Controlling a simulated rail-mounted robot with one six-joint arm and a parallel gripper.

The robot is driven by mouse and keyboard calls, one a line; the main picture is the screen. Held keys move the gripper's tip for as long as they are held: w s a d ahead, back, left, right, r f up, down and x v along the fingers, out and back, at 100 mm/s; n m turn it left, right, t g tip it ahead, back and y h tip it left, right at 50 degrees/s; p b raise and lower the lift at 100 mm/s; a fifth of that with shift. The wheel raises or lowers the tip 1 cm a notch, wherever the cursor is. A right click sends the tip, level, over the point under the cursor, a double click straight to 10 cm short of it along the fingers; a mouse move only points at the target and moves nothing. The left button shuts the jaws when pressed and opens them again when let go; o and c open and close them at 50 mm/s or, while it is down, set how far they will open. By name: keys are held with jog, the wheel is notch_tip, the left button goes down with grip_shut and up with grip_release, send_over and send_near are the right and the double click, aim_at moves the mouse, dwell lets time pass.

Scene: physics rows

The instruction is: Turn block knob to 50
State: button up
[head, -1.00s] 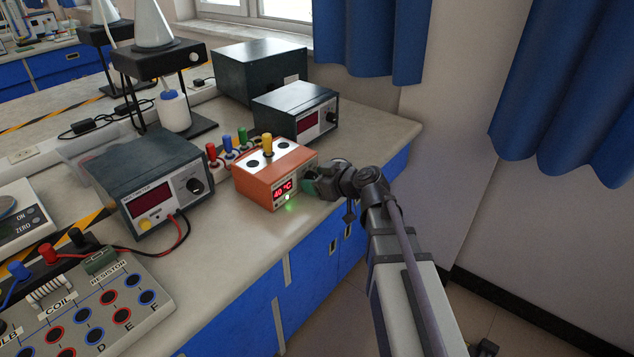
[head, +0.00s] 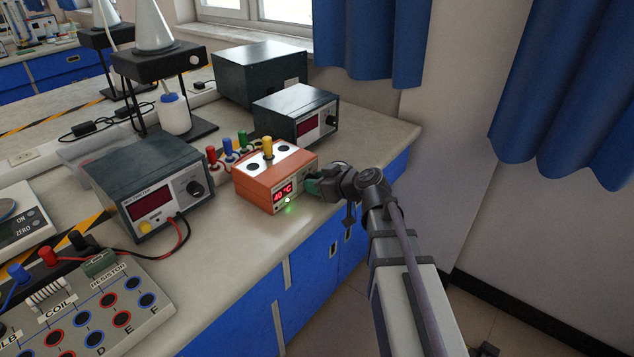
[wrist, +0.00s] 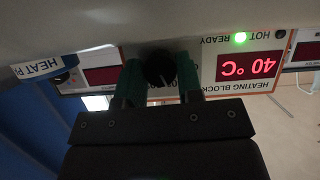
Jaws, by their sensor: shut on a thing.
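The orange heating block (head: 262,185) sits near the front edge of the bench. Its red display (head: 283,192) reads 40 °C, and a green light glows below it. In the wrist view the same display (wrist: 248,66) appears upside down, with the green light (wrist: 239,39) beside READY. The block's dark round knob (wrist: 160,68) is between the two green fingers of my gripper (wrist: 160,84). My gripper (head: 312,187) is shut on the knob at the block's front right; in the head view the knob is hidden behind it.
A dark meter (head: 150,180) with a red display stands left of the block. Another dark box (head: 296,112) stands behind it. Several coloured plugs (head: 228,148) are beside the block. A circuit board (head: 90,310) lies at front left.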

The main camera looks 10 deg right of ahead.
jog(key=m+g+y, duration=0.1)
jog(key=m, duration=0.2)
jog(key=shift+w+d+f+y+b, duration=0.1)
jog(key=shift+y+b, duration=0.2)
jog(key=shift+y, duration=0.1)
jog(key=shift+m+g+y+b, duration=0.4)
jog(key=shift+m+y, duration=0.2)
jog(key=shift+m, duration=0.4)
jog(key=o, duration=0.9)
